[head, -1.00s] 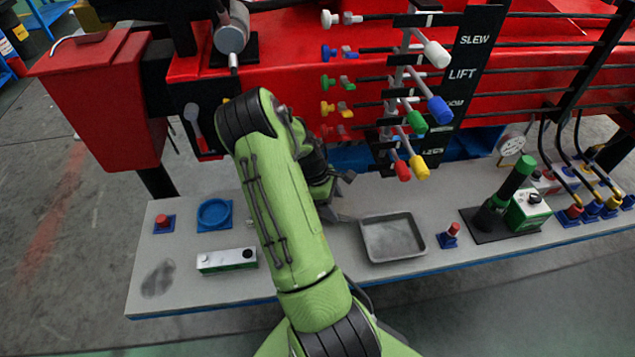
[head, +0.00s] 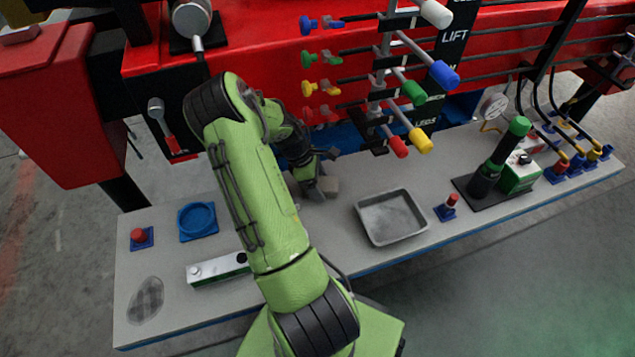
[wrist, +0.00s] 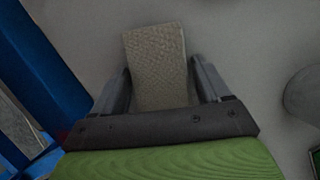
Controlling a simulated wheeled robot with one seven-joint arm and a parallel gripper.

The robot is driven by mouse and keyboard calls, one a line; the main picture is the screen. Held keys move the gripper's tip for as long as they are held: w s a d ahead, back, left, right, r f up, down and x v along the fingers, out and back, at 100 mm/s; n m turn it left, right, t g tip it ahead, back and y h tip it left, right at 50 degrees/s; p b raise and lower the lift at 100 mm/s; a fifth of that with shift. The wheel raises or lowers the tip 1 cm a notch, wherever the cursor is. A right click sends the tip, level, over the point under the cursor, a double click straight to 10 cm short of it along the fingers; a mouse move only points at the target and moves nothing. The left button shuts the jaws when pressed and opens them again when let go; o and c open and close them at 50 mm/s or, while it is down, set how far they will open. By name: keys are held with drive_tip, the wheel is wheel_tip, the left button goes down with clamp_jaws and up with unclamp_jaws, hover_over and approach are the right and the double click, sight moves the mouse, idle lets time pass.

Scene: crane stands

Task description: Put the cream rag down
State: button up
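The cream rag (wrist: 157,62) is a folded, woven, block-shaped piece between the two fingers of my gripper (wrist: 160,75) in the wrist view. The fingers lie along its two sides, and it sticks out past their tips. In the head view, my gripper (head: 323,186) is low at the back of the grey bench (head: 330,235), left of the metal tray. A small pale part of the rag (head: 331,187) shows beside it. I cannot tell whether the rag touches the bench top.
A metal tray (head: 391,217) stands right of my gripper. A blue ring holder (head: 197,219), a white-and-green box (head: 214,270) and a dark stain (head: 146,299) are on the left. Coloured levers (head: 413,93) hang above the bench. A green-topped tool (head: 500,158) stands right.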

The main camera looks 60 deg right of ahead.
drive_tip(key=shift+o, duration=1.1)
drive_tip(key=shift+r, duration=0.1)
drive_tip(key=p+v, duration=0.3)
drive_tip(key=v, duration=0.9)
drive_tip(key=w+a+r+m+t+y, duration=0.1)
drive_tip(key=w+a+r+t, duration=0.2)
drive_tip(key=a+r, duration=0.45)
drive_tip(key=w+a+r+m+t, duration=0.1)
drive_tip(key=w+a+r+t, duration=0.3)
drive_tip(key=a, duration=0.6)
drive_tip(key=s+a+r+m+t, duration=0.1)
drive_tip(key=s+a+r, duration=0.3)
drive_tip(key=s+a, duration=0.2)
drive_tip(key=s+a+r+m+t, duration=0.1)
drive_tip(key=s+a+r, duration=0.3)
drive_tip(key=a, duration=0.7)
drive_tip(key=shift+s+r+t+y, duration=0.2)
drive_tip(key=shift+s+t+y, duration=0.2)
drive_tip(key=shift+s, duration=0.6)
drive_tip(key=shift+a, duration=0.15)
